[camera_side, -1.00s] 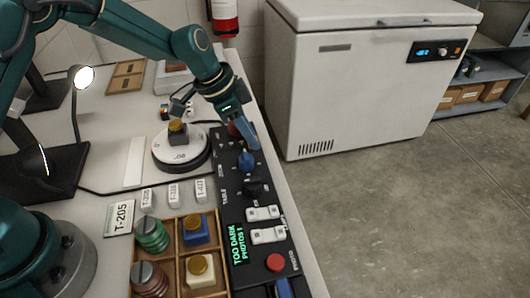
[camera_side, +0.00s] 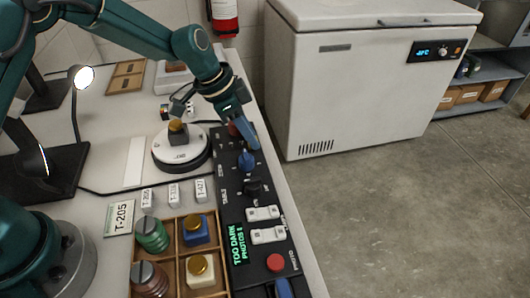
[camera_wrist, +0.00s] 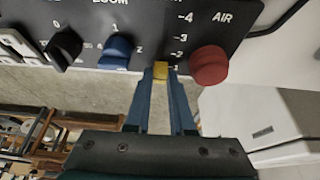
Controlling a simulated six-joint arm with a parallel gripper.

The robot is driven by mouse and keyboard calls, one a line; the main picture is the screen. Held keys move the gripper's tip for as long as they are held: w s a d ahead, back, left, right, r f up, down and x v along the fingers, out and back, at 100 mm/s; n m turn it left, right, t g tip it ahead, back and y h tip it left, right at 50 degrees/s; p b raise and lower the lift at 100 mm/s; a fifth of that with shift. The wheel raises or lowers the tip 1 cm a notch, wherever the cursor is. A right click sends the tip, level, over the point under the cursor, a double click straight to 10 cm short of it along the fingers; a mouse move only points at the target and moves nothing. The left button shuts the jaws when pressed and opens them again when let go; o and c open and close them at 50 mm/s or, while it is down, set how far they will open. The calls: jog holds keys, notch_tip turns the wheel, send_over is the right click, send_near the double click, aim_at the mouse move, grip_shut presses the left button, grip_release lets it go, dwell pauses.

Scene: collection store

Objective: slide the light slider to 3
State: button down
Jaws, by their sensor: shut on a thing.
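A small yellow slider knob (camera_wrist: 161,70) sits beside a printed scale running from 1 to 4 on the dark control panel (camera_wrist: 140,22). In the wrist view it is at the 1 end of the scale. My gripper (camera_wrist: 161,76) is shut on this knob, with a blue finger on each side. In the side view my gripper (camera_side: 253,146) reaches down to the far part of the panel, and its fingers hide the knob there. The panel's small screen (camera_side: 238,245) reads "TOO DARK" with a line about photos below.
A red knob (camera_wrist: 209,65) marked AIR stands close to the right of my fingers in the wrist view. A blue knob (camera_wrist: 115,52) and a black knob (camera_wrist: 64,47) stand to the left. A turntable (camera_side: 180,152) bears a small bottle.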

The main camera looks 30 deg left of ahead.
aim_at(237, 149)
jog(key=shift+s+a+r, duration=0.1)
jog(key=shift+s+a, duration=1.35)
jog(key=shift+a, duration=0.15)
jog(key=c, duration=0.8)
grip_release()
jog(key=shift+o, duration=0.2)
jog(key=shift+v, duration=2.55)
